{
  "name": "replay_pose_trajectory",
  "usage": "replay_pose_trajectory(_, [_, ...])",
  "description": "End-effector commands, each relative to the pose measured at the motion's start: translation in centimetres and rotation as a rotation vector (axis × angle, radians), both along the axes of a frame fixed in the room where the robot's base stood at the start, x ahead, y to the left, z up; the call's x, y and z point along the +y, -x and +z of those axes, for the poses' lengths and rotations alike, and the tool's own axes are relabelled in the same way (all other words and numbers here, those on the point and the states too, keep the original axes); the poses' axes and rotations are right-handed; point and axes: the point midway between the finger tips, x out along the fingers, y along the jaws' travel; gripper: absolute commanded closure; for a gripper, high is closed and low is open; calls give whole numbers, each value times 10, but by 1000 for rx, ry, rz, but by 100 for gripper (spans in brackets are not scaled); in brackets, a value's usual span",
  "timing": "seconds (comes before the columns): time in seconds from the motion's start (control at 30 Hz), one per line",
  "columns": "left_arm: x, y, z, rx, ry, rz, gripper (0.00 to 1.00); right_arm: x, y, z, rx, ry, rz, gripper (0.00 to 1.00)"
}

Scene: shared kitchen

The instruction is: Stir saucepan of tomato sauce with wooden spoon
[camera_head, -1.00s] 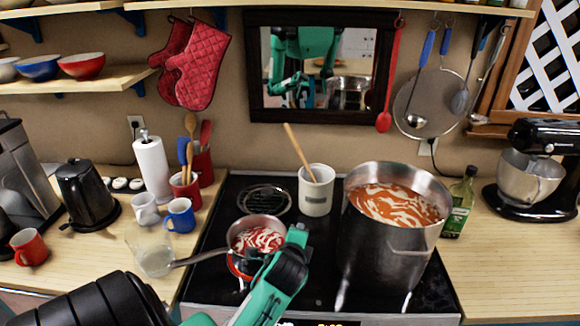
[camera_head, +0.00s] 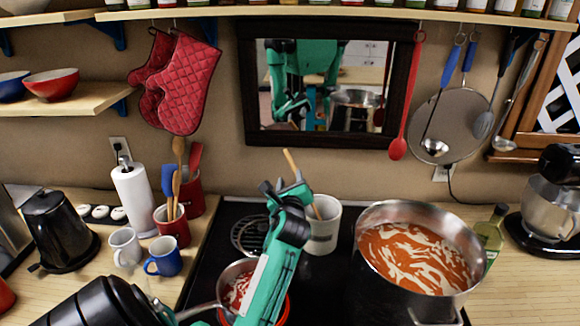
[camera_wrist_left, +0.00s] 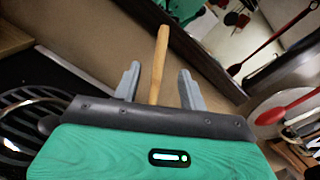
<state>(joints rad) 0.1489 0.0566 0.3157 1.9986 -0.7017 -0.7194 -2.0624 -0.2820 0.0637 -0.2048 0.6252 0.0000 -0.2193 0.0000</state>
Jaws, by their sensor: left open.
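The wooden spoon (camera_head: 290,162) stands tilted in a white crock (camera_head: 322,236) at the back of the stove, its handle pointing up and left. My left gripper (camera_head: 282,184) is open in front of the crock. In the left wrist view the spoon handle (camera_wrist_left: 159,62) rises between the two fingers of my left gripper (camera_wrist_left: 160,88), with a gap visible on each side. The saucepan (camera_head: 238,267) of red sauce sits on the front left of the stove, partly hidden by my left arm. My right gripper is not in view.
Mugs (camera_head: 163,257) and a red utensil holder (camera_head: 172,227) stand left of the stove. A framed mirror (camera_head: 243,100) hangs behind.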

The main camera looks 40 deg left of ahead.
Motion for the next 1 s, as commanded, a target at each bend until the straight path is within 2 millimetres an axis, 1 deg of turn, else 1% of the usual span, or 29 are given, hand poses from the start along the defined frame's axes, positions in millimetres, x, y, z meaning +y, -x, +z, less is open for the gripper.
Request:
replay_pose_trajectory(0.03, [4,-4,2,0,0,0,58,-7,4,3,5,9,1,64])
replay_pose_trajectory(0.1, [10,-11,3,0,0,0,58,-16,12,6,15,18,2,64])
replay_pose_trajectory(0.2, [23,-24,4,-1,0,1,58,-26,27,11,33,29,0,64])
replay_pose_trajectory(0.3, [36,-38,4,-1,2,2,58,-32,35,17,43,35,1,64])
replay_pose_trajectory(0.37, [44,-46,4,0,1,1,58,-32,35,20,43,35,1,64])
replay_pose_trajectory(0.47, [56,-59,3,-1,3,1,58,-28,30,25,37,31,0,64])
replay_pose_trajectory(0.6, [72,-76,2,-1,3,0,58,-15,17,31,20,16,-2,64])
replay_pose_trajectory(0.7, [80,-84,2,-2,2,0,58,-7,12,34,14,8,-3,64])
replay_pose_trajectory(0.8, [86,-91,1,-1,2,1,58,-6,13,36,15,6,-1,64])
replay_pose_trajectory(1.0, [91,-96,0,0,1,0,58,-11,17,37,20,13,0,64])
